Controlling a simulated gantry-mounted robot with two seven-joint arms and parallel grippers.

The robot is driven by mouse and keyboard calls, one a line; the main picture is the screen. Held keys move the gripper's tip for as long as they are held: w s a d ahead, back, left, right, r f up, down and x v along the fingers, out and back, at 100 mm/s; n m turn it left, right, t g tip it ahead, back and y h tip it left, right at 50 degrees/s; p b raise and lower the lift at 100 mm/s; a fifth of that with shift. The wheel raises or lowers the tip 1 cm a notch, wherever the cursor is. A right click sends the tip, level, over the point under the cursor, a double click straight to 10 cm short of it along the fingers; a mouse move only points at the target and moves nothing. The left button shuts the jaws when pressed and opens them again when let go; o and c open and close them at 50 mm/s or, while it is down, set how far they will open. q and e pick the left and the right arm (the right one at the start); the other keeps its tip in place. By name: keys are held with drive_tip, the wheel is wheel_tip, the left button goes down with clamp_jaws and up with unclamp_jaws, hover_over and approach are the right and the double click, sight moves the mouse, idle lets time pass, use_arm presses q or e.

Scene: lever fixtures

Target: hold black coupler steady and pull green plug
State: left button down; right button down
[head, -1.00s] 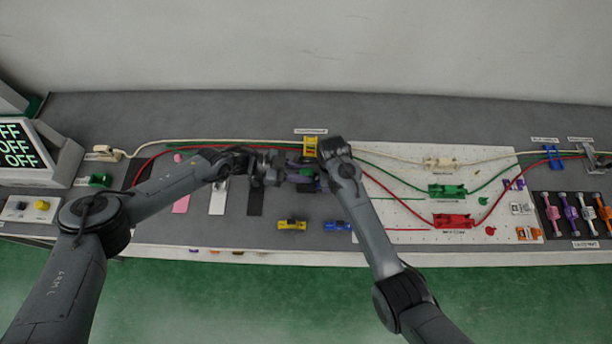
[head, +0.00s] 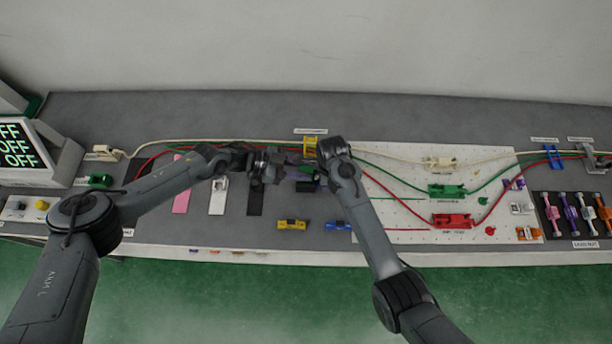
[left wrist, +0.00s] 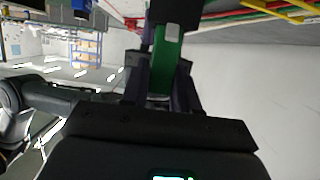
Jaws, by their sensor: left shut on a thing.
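The green plug (left wrist: 166,62) is between the dark fingers of my left gripper (left wrist: 162,92) in the left wrist view, and the gripper is shut on it. The black coupler (left wrist: 176,12) is directly beyond the plug's far end. I cannot tell how deep the plug sits in it. In the head view my left gripper (head: 272,168) is above the bench, just left of my right gripper (head: 312,176). My right wrist hides most of the right fingers, so their opening and hold are unclear. The plug and coupler are mostly hidden there.
A yellow cable holder (head: 310,146) stands just behind the grippers. A yellow block (head: 292,225) and a blue block (head: 337,225) lie in front. A white pegboard (head: 395,210) with green (head: 447,190) and red (head: 453,220) fixtures is on the right. Cables run along the back.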

use_arm(q)
drive_tip(key=shift+d+r, duration=0.2)
drive_tip(key=shift+r, duration=0.65)
drive_tip(key=shift+d+r, duration=0.15)
drive_tip(key=shift+r, duration=0.65)
drive_tip(key=c, duration=0.8)
unclamp_jaws()
drive_tip(key=shift+o, duration=0.2)
drive_tip(key=f+v, duration=0.2)
drive_tip(key=v, duration=1)
drive_tip(key=shift+s+a, duration=0.35)
drive_tip(key=shift+a, duration=0.05)
drive_tip(key=shift+c, duration=0.4)
